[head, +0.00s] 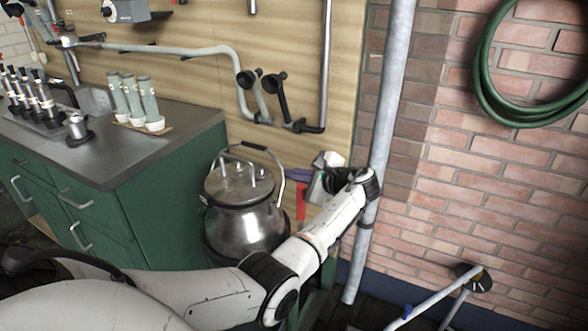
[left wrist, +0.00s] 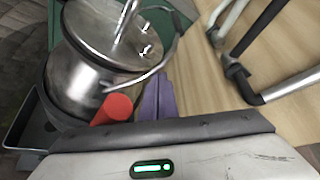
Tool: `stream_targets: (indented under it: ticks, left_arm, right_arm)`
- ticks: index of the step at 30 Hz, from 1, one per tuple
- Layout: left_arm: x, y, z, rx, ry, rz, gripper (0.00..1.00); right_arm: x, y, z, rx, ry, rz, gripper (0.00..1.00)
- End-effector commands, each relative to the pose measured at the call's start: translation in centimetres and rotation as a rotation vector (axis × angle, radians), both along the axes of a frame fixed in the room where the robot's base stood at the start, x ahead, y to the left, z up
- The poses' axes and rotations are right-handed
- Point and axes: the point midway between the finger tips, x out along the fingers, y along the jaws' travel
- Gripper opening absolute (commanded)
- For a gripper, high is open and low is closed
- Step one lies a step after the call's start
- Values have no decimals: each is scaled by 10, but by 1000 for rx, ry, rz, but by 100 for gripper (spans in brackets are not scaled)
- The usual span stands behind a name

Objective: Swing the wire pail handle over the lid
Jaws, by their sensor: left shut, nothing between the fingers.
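The steel pail (head: 243,228) stands beside the green cabinet. Its round lid (head: 240,184) is on top, with a metal loop on it. The wire handle (head: 282,185) stands raised, arching above the far side of the lid, with a dark grip at its top. In the left wrist view the pail (left wrist: 85,80) is at upper left, and the wire handle (left wrist: 168,58) curves around the lid's edge (left wrist: 90,35). My left gripper (head: 318,190) is shut and empty, right of the pail and apart from the handle. Its fingertips are hard to make out.
A red cylinder (left wrist: 112,108) and a purple item (left wrist: 155,98) are close by the pail. A green cabinet (head: 165,190) stands left, carrying bottles (head: 133,98). A vertical pipe (head: 385,110) and brick wall (head: 480,190) are right of my left arm.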

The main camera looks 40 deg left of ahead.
Motion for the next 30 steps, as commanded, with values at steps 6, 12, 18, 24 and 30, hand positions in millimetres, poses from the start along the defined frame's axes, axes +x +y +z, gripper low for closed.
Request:
stream_targets:
  ticks: [6,12,18,24,30]
  left_arm:
    - [0,1,-1,1,0,1,0]
    - [0,-8,3,0,0,0,0]
    - [-2,-42,16,-2,0,-2,0]
    - [-4,-77,29,0,-1,-3,0]
    - [-5,-94,38,1,0,-1,0]
  right_arm:
    - [-2,0,-4,0,7,0,30]
    - [-3,0,-3,0,10,-1,30]
    - [-4,1,0,3,11,-1,30]
    - [-4,0,3,5,8,-3,30]
    - [-4,0,5,5,7,-4,15]
